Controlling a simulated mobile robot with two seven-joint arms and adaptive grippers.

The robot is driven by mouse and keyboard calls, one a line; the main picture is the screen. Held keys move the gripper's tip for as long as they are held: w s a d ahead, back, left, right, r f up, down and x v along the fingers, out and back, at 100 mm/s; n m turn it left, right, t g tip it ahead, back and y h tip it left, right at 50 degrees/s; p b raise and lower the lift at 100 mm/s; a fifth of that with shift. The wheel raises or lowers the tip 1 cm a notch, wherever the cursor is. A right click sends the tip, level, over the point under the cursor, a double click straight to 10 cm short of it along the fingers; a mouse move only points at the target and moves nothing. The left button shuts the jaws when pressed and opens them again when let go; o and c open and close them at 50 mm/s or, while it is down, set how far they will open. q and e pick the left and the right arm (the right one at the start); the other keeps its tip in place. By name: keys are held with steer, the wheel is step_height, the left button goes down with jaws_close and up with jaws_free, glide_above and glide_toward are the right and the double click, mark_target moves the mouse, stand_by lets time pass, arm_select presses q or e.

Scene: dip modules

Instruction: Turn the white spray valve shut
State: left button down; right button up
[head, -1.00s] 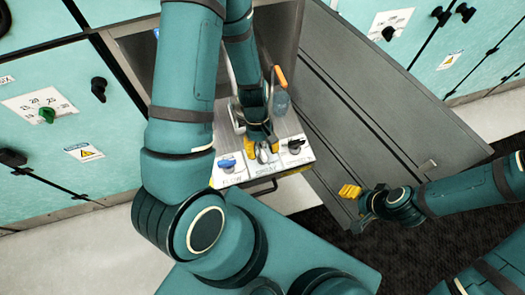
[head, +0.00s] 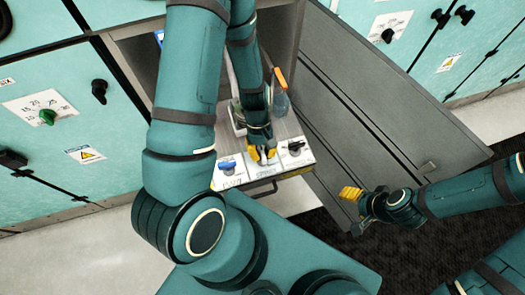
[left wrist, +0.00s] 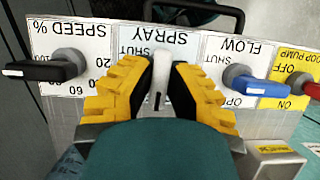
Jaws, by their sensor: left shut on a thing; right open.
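The white spray valve (left wrist: 159,98) sits on the SPRAY panel (left wrist: 140,34), between the labels of the drawer-like control panel. Its narrow white handle points roughly up and down in the left wrist view, its end toward the gripper. My left gripper (left wrist: 160,88) has its yellow-backed fingers on both sides of the handle, shut on it. In the head view my left gripper (head: 262,154) is down at the panel's front and mostly covers the valve. My right gripper (head: 350,193) is open and empty, off to the right of the panel.
The blue flow valve (left wrist: 262,87) and black speed knob (left wrist: 45,70) flank the spray valve closely. A red knob (left wrist: 313,89) is at the wrist view's right edge. A bottle with an orange top (head: 281,92) stands behind. An open grey door (head: 390,110) is on the right.

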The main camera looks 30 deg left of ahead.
arm_select(q)
steer(key=m+y+p, duration=0.1)
steer(key=m, duration=0.2)
steer(key=shift+m+g, duration=0.4)
steer(key=m+y, duration=0.1)
steer(key=m, duration=0.1)
steer(key=m+y+p, duration=0.1)
steer(key=m, duration=0.1)
steer(key=shift+m+g, duration=0.3)
steer(key=m+y, duration=0.1)
steer(key=m, duration=0.3)
steer(key=shift+y+p, duration=0.35)
steer(key=shift+y, duration=0.05)
steer(key=shift+m+t+y, duration=0.25)
steer(key=shift+m+y, duration=0.15)
steer(key=shift+m, duration=0.85)
steer(key=shift+m+t+y, duration=0.25)
steer(key=shift+m+y, duration=0.15)
steer(key=shift+m, duration=0.85)
steer(key=c, duration=0.9)
jaws_free()
steer(key=shift+c, duration=0.2)
